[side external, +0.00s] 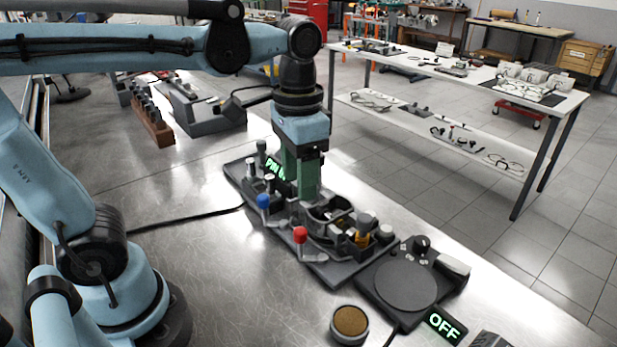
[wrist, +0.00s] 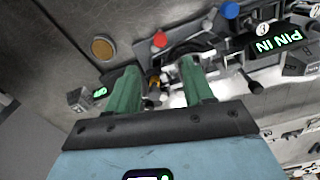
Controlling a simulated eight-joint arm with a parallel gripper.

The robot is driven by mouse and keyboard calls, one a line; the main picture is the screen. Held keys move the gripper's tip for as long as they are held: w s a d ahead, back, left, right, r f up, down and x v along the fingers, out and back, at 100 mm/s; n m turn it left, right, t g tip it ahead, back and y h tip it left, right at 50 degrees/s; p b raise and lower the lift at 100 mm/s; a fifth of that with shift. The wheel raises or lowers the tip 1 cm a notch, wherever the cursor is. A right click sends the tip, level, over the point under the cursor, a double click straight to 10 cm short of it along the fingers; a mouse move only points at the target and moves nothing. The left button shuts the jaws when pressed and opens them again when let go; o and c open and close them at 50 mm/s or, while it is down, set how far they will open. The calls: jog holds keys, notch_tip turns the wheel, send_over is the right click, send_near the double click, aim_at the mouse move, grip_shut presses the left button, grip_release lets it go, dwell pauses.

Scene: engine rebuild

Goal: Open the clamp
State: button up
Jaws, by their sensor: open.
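The clamp fixture is a dark base plate (side external: 325,266) on the metal bench. It carries a lever with a blue knob (side external: 263,201) and a lever with a red knob (side external: 300,235). Both knobs also show in the wrist view, blue (wrist: 231,10) and red (wrist: 160,40). I cannot tell which lever belongs to the clamp. My gripper (side external: 306,194) points down over the fixture, behind the knobs, with green fingers. In the wrist view its fingers (wrist: 160,75) are spread apart, with fixture parts between and beyond them. The fingers hide part of the fixture.
A green display reading "PIN IN" (wrist: 279,44) sits on the fixture. A round turntable unit (side external: 406,286) with an "OFF" display (side external: 443,326) stands at the right. A round brown-topped tin (side external: 350,322) is in front. A block with several dark pieces (side external: 151,122) stands behind left.

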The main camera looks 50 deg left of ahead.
aim_at(300, 230)
jog(key=shift+f, duration=5.55)
jog(key=shift+c, duration=0.5)
grip_shut()
